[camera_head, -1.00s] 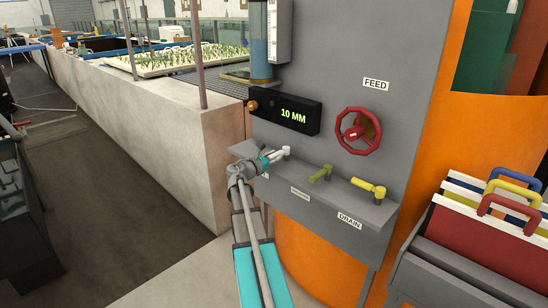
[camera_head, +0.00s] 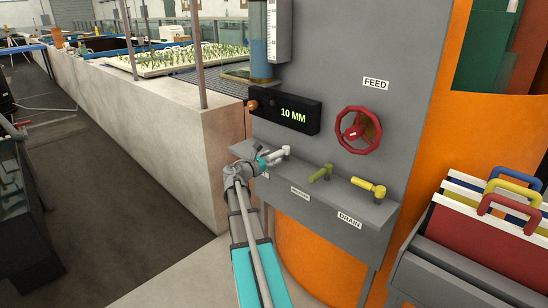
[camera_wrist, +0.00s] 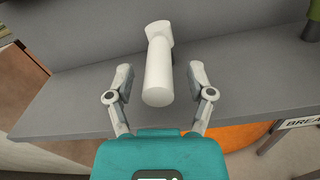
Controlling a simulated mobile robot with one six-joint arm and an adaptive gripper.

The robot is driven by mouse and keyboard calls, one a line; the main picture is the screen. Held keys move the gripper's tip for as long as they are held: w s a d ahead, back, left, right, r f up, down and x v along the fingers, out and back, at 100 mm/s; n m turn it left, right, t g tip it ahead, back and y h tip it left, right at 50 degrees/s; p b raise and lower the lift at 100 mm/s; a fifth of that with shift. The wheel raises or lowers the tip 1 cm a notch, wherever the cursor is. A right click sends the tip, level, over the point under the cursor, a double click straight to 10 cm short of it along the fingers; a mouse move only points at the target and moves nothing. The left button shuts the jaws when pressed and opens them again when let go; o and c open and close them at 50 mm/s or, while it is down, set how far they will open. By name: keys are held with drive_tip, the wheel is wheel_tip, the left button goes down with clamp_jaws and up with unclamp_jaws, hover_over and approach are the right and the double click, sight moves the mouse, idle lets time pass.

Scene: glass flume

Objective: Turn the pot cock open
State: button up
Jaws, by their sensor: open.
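A white-handled cock (camera_head: 284,151) stands at the left end of the grey shelf on the panel. Its label is mostly hidden by my arm, so I cannot read its name. In the wrist view the white handle (camera_wrist: 158,78) points toward my gripper. My gripper (camera_wrist: 159,72) is open, with one finger on each side of the handle and a visible gap on both sides. In the head view my gripper (camera_head: 268,159) is at the handle's near end. A green-handled cock (camera_head: 320,173) and a yellow-handled cock (camera_head: 369,187) stand farther right.
A red FEED wheel (camera_head: 358,130) and a display (camera_head: 286,111) reading 10 MM are above. A concrete wall (camera_head: 165,130) is at left, a rack of coloured boards (camera_head: 490,215) at right.

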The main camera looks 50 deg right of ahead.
drive_tip(key=a, duration=1)
drive_tip(key=shift+w+a, duration=0.2)
drive_tip(key=shift+w, duration=0.2)
drive_tip(key=s+a+f+m+t+y, duration=0.1)
drive_tip(key=a+f+m+y, duration=0.4)
drive_tip(key=a, duration=0.8)
drive_tip(key=a+f+m+y, duration=0.35)
drive_tip(key=a+f, duration=0.35)
drive_tip(key=a, duration=0.5)
drive_tip(key=s+a+f+m+t+y, duration=0.1)
drive_tip(key=a+f+m+y, duration=0.4)
drive_tip(key=a, duration=0.8)
drive_tip(key=s+a+m+y, duration=0.1)
drive_tip(key=s+a+y, duration=0.3)
drive_tip(key=a, duration=0.7)
wheel_tip(320, 180, up, 14)
drive_tip(key=w+p, duration=0.1)
drive_tip(key=p, duration=1.4)
drive_tip(key=shift+w+d, duration=0.15)
